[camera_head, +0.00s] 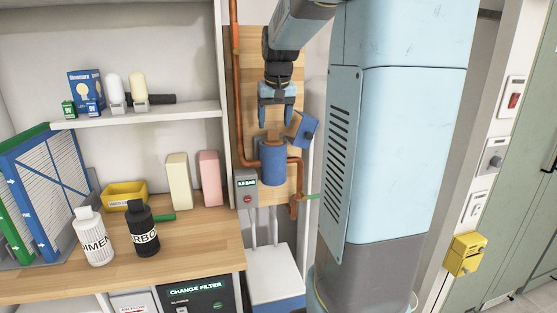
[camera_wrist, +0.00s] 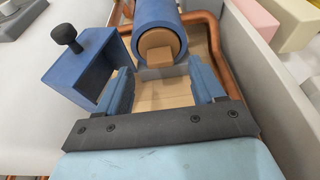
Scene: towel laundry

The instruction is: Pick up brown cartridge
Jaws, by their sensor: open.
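The brown cartridge (camera_wrist: 157,46) sits inside a blue cylindrical housing (camera_wrist: 182,14) in the wrist view. Its round end and a small block-shaped grip show at the housing's open mouth; the rest is hidden inside. In the head view the blue housing (camera_head: 270,164) is upright on the wooden wall panel, and a bit of the cartridge (camera_head: 272,135) shows at its top. My gripper (camera_head: 276,120) hangs above the housing, pointing down. In the wrist view my gripper (camera_wrist: 163,88) is open and empty, apart from the cartridge, with its fingers on either side of the grip's line.
A blue box-like lid (camera_head: 305,128) with a dark knob stands open just right of the housing. Copper pipes (camera_head: 238,90) run around it. A grey control box (camera_head: 246,188) is at lower left. A shelf (camera_head: 150,112) and wooden counter with bottles lie left.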

